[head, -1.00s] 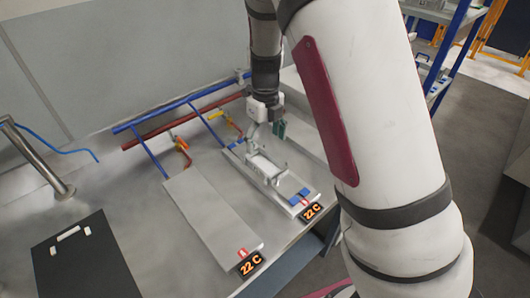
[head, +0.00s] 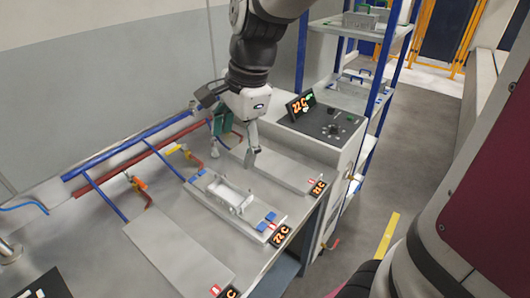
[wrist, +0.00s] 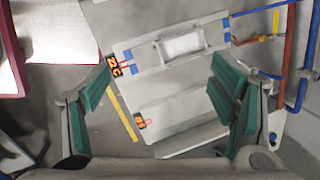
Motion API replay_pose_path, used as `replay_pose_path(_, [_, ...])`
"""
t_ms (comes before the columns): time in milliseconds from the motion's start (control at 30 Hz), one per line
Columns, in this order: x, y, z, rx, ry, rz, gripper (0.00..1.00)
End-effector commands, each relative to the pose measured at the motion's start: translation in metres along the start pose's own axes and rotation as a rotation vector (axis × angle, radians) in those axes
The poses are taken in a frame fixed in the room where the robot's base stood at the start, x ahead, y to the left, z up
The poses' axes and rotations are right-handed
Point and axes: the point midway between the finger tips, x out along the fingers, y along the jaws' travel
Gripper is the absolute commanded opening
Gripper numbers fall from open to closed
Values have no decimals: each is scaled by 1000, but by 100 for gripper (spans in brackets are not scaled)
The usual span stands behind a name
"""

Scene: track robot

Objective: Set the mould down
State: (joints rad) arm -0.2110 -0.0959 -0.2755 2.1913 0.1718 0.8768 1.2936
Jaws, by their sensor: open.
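The mould (head: 232,198) is a grey metal tray with a pale, flat inside. It lies flat on the middle plate (head: 249,229), between blue marks at the plate's ends. In the wrist view the mould (wrist: 183,46) shows near the top, on the plate (wrist: 147,58), beyond my fingers. My gripper (head: 238,142) is open and empty, raised above the bench and apart from the mould. Its green-padded fingers are spread wide in the wrist view (wrist: 160,78), with nothing between them.
A bare plate (head: 178,250) lies left of the mould and another (head: 280,168) lies right. Orange displays (head: 281,236) stand at the plates' front ends. Blue and red pipes (head: 120,160) run along the back. A control box (head: 328,125) and blue-framed shelves (head: 355,90) stand at the right.

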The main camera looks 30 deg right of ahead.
Motion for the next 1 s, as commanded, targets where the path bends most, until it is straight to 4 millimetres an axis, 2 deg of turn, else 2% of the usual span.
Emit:
replay_pose_path(100, [-25, 25, 5, -262, 13, -49, 78])
replay_pose_path(300, [-54, 68, 12, -721, 89, -106, 78])
replay_pose_path(500, [-70, 108, 16, -1148, 213, -117, 78])
replay_pose_path(600, [-73, 124, 16, -1306, 268, -103, 78])
replay_pose_path(800, [-75, 138, 16, -1468, 328, -77, 78])
replay_pose_path(1000, [-75, 139, 15, -1484, 332, -74, 78])
